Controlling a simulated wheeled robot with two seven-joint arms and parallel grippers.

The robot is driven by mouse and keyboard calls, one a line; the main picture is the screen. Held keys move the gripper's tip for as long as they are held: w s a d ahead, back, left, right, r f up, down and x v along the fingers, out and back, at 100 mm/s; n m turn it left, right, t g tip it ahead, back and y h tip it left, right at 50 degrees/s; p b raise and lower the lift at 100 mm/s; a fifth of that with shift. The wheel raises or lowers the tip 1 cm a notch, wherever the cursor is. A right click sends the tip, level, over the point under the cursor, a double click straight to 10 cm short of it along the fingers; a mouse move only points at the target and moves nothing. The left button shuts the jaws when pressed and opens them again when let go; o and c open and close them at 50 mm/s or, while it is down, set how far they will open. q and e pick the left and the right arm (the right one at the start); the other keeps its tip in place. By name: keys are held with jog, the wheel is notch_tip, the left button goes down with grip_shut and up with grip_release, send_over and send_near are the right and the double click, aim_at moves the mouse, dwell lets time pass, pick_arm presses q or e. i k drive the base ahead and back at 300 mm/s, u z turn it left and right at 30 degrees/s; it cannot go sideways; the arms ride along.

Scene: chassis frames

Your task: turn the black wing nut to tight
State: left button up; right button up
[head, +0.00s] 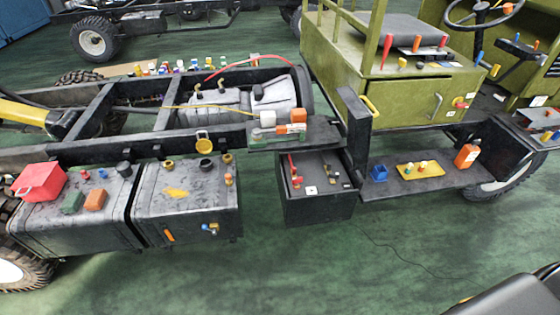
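I cannot pick out the black wing nut for certain; several small black parts are too small to tell apart. Small dark fittings (332,177) stand on the black box (318,207) below the frame's middle, beside red and orange fittings (295,180). Black round caps show on the left tank (123,169) and on the right tank (205,163). A small black part (419,66) lies on the green cab base. Neither of my grippers is in view.
The dark chassis frame (165,120) runs across the left. A side step (435,182) carries a yellow tray (420,171), a blue part (379,173) and an orange bottle (467,156). A red box (40,182) sits on the left tank. The green floor (330,270) in front is mostly clear.

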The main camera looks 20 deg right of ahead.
aim_at(334, 176)
jog(key=u, duration=0.5)
jog(key=i, duration=1.45)
jog(key=z, duration=0.8)
